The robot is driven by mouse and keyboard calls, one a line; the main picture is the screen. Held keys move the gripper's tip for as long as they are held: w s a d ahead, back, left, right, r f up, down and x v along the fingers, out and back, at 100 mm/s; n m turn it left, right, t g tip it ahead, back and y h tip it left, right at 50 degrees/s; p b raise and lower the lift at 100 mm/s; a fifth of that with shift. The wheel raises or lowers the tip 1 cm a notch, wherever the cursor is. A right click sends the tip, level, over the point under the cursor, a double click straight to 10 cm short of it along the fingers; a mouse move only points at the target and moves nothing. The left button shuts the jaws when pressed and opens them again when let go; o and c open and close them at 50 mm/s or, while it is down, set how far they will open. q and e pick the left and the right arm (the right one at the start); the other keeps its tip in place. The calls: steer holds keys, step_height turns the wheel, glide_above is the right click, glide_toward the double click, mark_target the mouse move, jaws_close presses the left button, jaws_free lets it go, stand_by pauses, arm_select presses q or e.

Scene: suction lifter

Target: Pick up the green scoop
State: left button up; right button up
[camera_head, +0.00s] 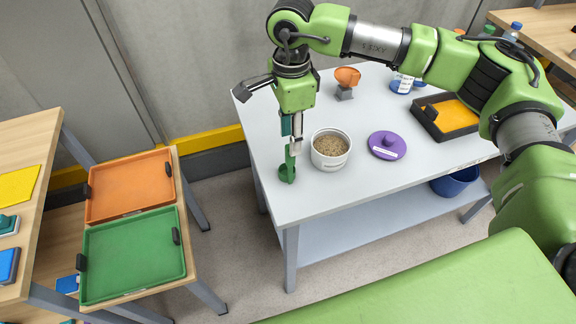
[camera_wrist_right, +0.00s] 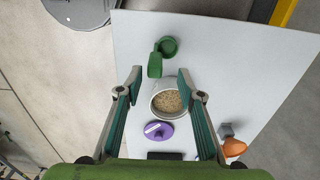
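The green scoop (camera_head: 287,174) stands near the left edge of the white table, its handle pointing up; it also shows in the right wrist view (camera_wrist_right: 167,46). My right gripper (camera_head: 292,136) points down directly above it. In the right wrist view its two teal-padded fingers (camera_wrist_right: 160,74) are spread apart, with the scoop's handle showing in the gap between the tips. Nothing is held. Whether the tips are level with the handle or still above it is hard to tell. My left gripper is not in view.
A round container of grain (camera_head: 331,149) stands close to the right of the scoop, with a purple lid (camera_head: 387,145) beyond it. An orange cup on a grey stand (camera_head: 346,82) and a black tray with an orange inside (camera_head: 446,118) are farther back. Orange (camera_head: 130,186) and green trays (camera_head: 134,256) lie left.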

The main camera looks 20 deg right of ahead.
mark_target(288, 161)
steer(key=shift+f, duration=0.3)
steer(key=f+p, duration=0.1)
steer(key=f, duration=0.1)
steer(key=s+f+p, duration=0.1)
steer(key=f, duration=0.1)
steer(key=shift+p, duration=0.4)
steer(key=shift+w+f, duration=0.1)
steer(key=shift+f, duration=0.3)
steer(key=shift+a+f, duration=0.1)
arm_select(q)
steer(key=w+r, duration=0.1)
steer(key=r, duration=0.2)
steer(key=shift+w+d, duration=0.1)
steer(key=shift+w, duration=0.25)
arm_select(e)
jaws_close()
